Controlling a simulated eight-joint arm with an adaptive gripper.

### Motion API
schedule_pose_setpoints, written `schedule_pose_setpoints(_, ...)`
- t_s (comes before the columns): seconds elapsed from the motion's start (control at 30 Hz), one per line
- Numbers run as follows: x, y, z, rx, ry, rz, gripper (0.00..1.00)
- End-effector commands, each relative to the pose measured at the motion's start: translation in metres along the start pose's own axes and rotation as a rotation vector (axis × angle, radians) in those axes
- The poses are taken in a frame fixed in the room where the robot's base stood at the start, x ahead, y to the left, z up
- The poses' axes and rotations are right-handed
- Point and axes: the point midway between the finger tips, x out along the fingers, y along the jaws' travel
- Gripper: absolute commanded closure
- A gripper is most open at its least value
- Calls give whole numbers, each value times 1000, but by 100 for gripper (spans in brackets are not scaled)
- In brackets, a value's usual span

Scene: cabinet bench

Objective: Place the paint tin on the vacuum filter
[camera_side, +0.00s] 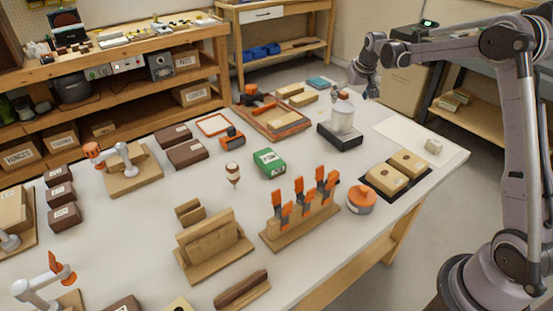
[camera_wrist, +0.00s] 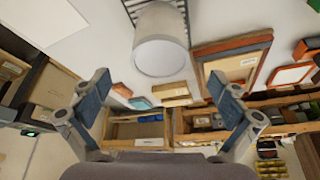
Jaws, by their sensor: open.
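The paint tin appears to be the pale grey-white cylinder (camera_side: 342,116), standing upright on a low black box. That box, with slats on top in the wrist view (camera_wrist: 182,8), appears to be the vacuum filter (camera_side: 340,137). In the wrist view the tin's plain round end (camera_wrist: 160,57) faces me, ahead of my fingers. My gripper (camera_side: 364,86) is up and to the right of the tin in the side view, apart from it. In the wrist view my gripper (camera_wrist: 158,82) has its two fingers wide apart with nothing between them.
A wooden tray (camera_side: 273,117) lies left of the black box. An orange round item (camera_side: 361,199) and a clamp rack (camera_side: 300,220) stand nearer. Bare tabletop surrounds the green box (camera_side: 269,162).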

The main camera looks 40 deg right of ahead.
Motion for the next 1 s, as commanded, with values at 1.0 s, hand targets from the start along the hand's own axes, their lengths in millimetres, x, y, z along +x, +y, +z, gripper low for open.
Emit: schedule_pose_setpoints(1.0,-170,-96,141,-186,117,-89,2)
